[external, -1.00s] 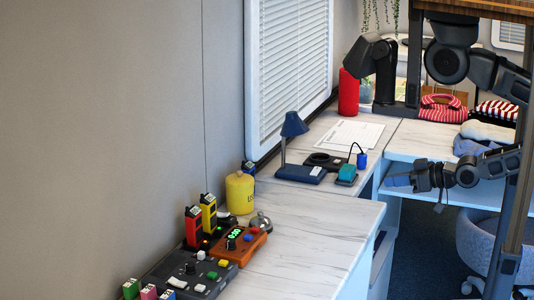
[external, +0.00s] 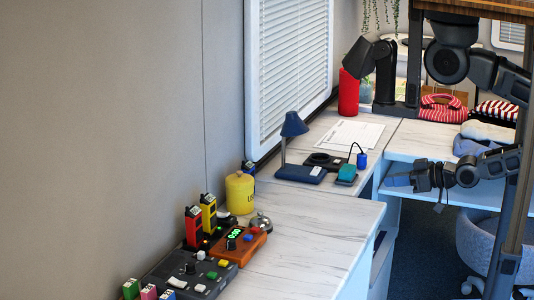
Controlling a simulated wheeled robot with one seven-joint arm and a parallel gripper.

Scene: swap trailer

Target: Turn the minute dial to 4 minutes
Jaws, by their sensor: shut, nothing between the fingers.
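An orange timer box (external: 254,247) sits on the near left counter, with a lit green display (external: 235,233) whose digits are too small to read surely. A black round dial (external: 231,244) is on its top, with a blue and a red button beside it. I cannot read the dial's setting. My gripper (external: 388,181) is at the right, pointing left beside the white shelf, far from the orange box and touching nothing that I can see. It is shut and empty.
A dark panel (external: 206,275) with another black knob and coloured buttons adjoins the box. The counter (external: 318,238) to the right is clear. A wooden post (external: 513,225) stands at the right.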

